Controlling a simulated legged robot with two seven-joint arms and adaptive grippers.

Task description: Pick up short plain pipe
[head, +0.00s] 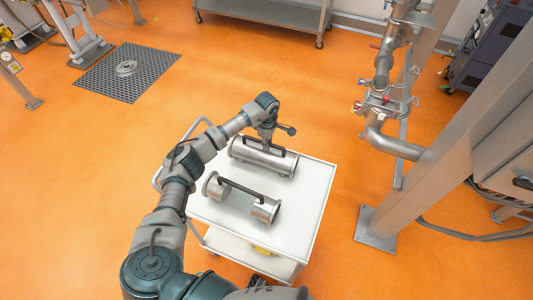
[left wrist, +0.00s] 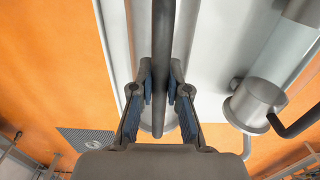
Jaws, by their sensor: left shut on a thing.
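The short plain pipe (head: 278,162) is a grey metal cylinder with a dark bar handle along its top. It lies at the back of the white cart top in the head view; whether it touches the surface I cannot tell. My left gripper (head: 266,143) comes down on it from above. In the left wrist view, the gripper's fingers (left wrist: 160,92) are shut on the dark handle (left wrist: 163,40), one on each side. The pipe's body lies below the handle, partly hidden by the gripper. My right gripper is out of view.
A second metal piece (head: 265,211) with flanged ends and a dark handle lies nearer on the cart (head: 312,205). It also shows in the left wrist view (left wrist: 255,102). A fixed pipe assembly (head: 385,140) and a steel post (head: 430,150) stand to the right. Orange floor surrounds the cart.

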